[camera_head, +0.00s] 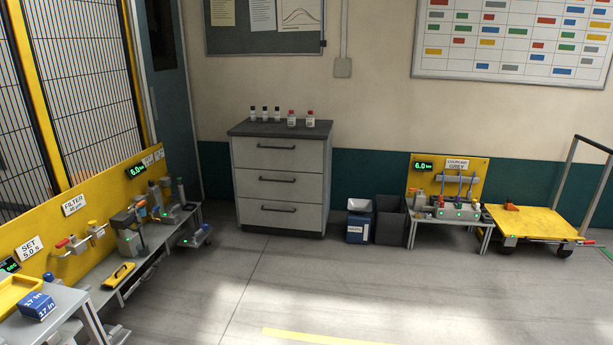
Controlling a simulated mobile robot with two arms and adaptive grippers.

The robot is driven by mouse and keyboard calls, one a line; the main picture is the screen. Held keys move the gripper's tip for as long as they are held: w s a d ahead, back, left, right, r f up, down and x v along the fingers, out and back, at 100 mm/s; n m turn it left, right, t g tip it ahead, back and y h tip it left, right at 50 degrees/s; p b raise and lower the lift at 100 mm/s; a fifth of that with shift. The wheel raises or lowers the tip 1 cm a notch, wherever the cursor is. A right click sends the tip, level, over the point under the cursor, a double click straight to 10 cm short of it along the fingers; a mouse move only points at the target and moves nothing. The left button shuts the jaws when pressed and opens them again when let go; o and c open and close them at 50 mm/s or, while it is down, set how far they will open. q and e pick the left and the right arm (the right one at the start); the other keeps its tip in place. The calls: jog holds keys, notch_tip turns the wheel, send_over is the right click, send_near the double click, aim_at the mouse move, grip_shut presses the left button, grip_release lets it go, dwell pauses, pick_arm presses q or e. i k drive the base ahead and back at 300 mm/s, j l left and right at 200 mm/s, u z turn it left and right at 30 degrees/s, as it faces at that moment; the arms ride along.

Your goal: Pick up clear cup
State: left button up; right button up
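I cannot make out a clear cup in the head view. The left bench (163,246) carries grey fixtures, and small parts there are hard to tell apart at this size. Several small bottles stand on the grey drawer cabinet (280,127); some have dark caps and two red-capped bottles (301,118) stand to their right. Neither of my grippers is in view.
A blue box (37,306) sits at the lower left near a yellow tray (18,291). Two bins, one blue (357,228) and one dark (391,222), stand right of the cabinet. A small test bench (449,219) and a yellow cart (538,223) follow. The central floor is clear.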

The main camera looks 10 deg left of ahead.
aim_at(143, 250)
jog(key=i+u, duration=0.1)
jog(key=i, duration=0.45)
jog(key=i+l+u, duration=0.15)
jog(key=i, duration=0.45)
jog(key=i+u, duration=0.1)
jog(key=i, duration=0.45)
jog(key=i+j+u, duration=0.2)
jog(key=i+u, duration=0.65)
jog(key=i+l+u, duration=0.1)
jog(key=i+u, duration=0.35)
jog(key=i+l+u, duration=0.25)
jog(key=i+u, duration=0.2)
jog(key=k, duration=0.05)
